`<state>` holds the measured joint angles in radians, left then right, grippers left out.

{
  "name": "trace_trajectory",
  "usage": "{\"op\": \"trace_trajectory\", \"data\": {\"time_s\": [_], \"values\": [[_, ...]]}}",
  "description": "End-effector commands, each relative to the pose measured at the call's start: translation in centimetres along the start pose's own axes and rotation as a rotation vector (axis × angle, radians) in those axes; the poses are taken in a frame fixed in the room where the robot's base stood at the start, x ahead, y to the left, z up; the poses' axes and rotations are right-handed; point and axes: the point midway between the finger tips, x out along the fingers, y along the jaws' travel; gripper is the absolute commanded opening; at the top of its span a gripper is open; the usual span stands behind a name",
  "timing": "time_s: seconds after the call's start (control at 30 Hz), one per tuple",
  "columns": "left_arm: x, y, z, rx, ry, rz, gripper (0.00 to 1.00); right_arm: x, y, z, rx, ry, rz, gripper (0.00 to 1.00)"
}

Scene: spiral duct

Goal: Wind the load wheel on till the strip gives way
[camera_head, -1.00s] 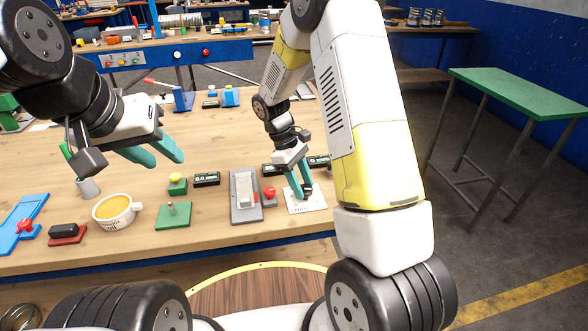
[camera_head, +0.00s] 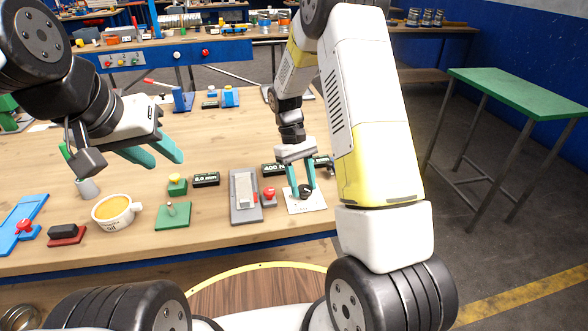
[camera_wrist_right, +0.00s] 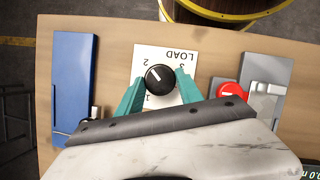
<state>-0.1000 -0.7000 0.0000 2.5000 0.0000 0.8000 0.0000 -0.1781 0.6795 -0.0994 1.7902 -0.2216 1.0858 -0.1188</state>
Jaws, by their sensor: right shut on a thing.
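The load wheel is a small black knob (camera_wrist_right: 160,78) with a white pointer line, on a white card (camera_head: 305,203) marked LOAD with numbers 1, 2 and 3. In the wrist view the pointer is turned toward the 2. My right gripper (camera_head: 304,188) points down with its teal fingers shut on the knob's two sides. A grey fixture (camera_head: 236,208) left of the card carries a pale piece that may be the strip; I cannot tell if it is whole. My left gripper (camera_head: 160,154) hangs empty above the table, fingers apart.
A red button (camera_head: 269,193) stands between fixture and card. Dark displays stand behind, one (camera_head: 206,179) reading about 0.0 mm, another (camera_head: 273,169) seemingly 400 N. A blue plate (camera_wrist_right: 73,85) lies beside the card in the wrist view.

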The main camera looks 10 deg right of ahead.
Motion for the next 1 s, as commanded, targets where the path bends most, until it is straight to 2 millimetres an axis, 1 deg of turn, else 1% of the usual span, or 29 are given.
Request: {"op": "trace_trajectory", "data": {"time_s": [0.2,0.4,0.9,0.93,1.0], "values": [[0.0,0.0,0.0,0.0,0.0,0.0,0.36,-0.08,0.16,-0.02,0.11,0.002,-0.045,0.03],[0.0,0.0,0.0,0.0,0.0,0.0,0.36,-0.08,0.23,-0.01,0.164,0.002,-0.066,0.03],[0.0,0.0,0.0,0.0,0.0,0.0,0.36,-0.1,0.21,-0.03,0.179,0.003,-0.073,0.03],[0.0,0.0,0.0,0.0,0.0,0.0,0.36,-0.1,0.21,-0.03,0.179,0.003,-0.073,0.49],[0.0,0.0,0.0,0.0,0.0,0.0,0.36,-0.09,0.21,-0.02,0.179,0.003,-0.073,0.63]]}}
